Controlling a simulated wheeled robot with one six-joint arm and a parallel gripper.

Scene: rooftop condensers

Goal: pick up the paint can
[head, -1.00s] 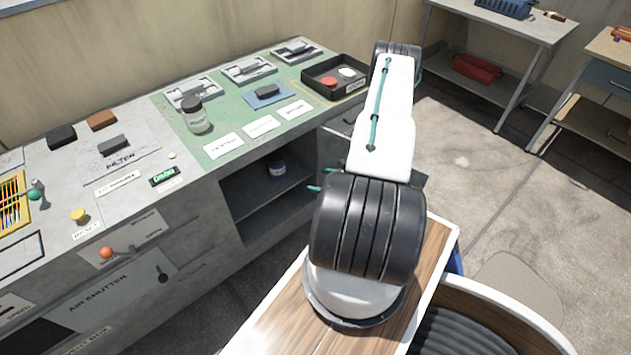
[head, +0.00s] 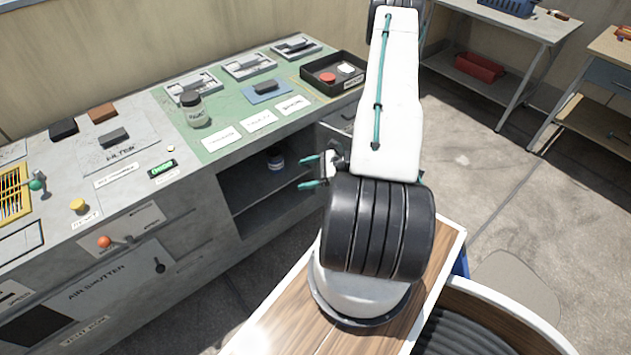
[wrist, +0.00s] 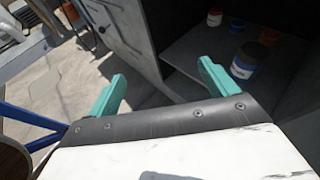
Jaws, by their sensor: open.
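In the head view, one small white-and-dark can (head: 276,160) stands inside the open cabinet under the counter. The wrist view shows several cans there: a larger can with a blue band (wrist: 245,62) nearest, a small blue one (wrist: 237,25), a red one (wrist: 214,18) and a dim orange one (wrist: 270,37). I cannot read any labels. My gripper (head: 308,172) has teal fingers and is open and empty, outside the cabinet to the right of its opening. In the wrist view my gripper (wrist: 160,78) has its fingers apart, short of the cans.
The cabinet door (wrist: 115,28) stands open beside the opening. The counter above holds a glass jar (head: 195,110), a black tray (head: 318,88) and white label cards. A wall edge of the cabinet (wrist: 158,45) lies between the fingers in the wrist view.

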